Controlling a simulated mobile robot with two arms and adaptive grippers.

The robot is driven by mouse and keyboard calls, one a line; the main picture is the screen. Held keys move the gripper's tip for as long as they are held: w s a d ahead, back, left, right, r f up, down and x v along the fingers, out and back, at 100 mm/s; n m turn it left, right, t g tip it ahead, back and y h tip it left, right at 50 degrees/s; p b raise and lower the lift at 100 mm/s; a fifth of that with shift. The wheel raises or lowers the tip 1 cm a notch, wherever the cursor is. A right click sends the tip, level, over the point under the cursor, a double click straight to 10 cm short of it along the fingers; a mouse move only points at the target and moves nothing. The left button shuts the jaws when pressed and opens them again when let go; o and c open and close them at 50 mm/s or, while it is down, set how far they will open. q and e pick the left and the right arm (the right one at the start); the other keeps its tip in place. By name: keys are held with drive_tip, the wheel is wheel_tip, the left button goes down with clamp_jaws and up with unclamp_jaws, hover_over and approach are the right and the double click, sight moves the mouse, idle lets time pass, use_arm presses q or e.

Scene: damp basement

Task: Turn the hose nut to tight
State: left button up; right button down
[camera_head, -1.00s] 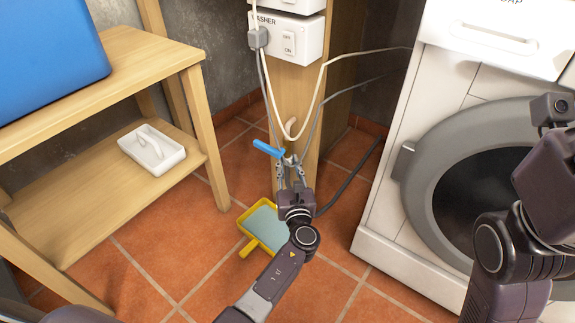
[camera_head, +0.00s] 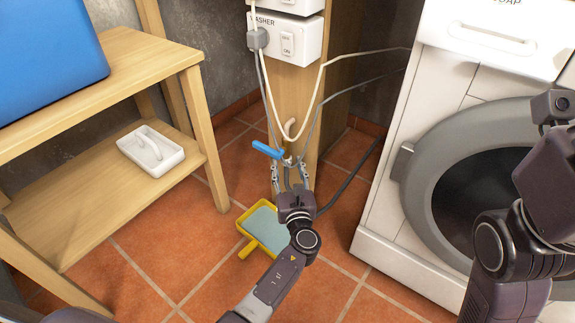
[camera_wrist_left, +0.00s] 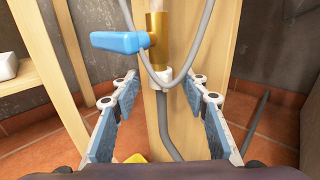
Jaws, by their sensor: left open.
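The hose nut (camera_wrist_left: 168,79) is a white collar under a brass valve (camera_wrist_left: 158,40) with a blue lever handle (camera_wrist_left: 121,42), which also shows in the head view (camera_head: 267,150). A grey hose (camera_wrist_left: 166,122) runs down from the nut. My left gripper (camera_head: 290,172) is open below the lever, in front of the wooden post. In the left wrist view its fingers (camera_wrist_left: 161,90) stand apart on either side of the nut and the top of the hose, with gaps on both sides. My right arm shows at the right, but its fingers are out of view.
A yellow pan (camera_head: 254,249) with a blue-grey inside lies on the floor below. A washing machine (camera_head: 382,228) stands right, a wooden shelf (camera_head: 60,205) left. Cords and grey hoses loop around the post (camera_head: 284,90) by the valve.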

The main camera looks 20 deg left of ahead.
use_arm(q)
drive_tip(key=v, duration=1.1)
drive_tip(key=shift+s+d+r, duration=0.1)
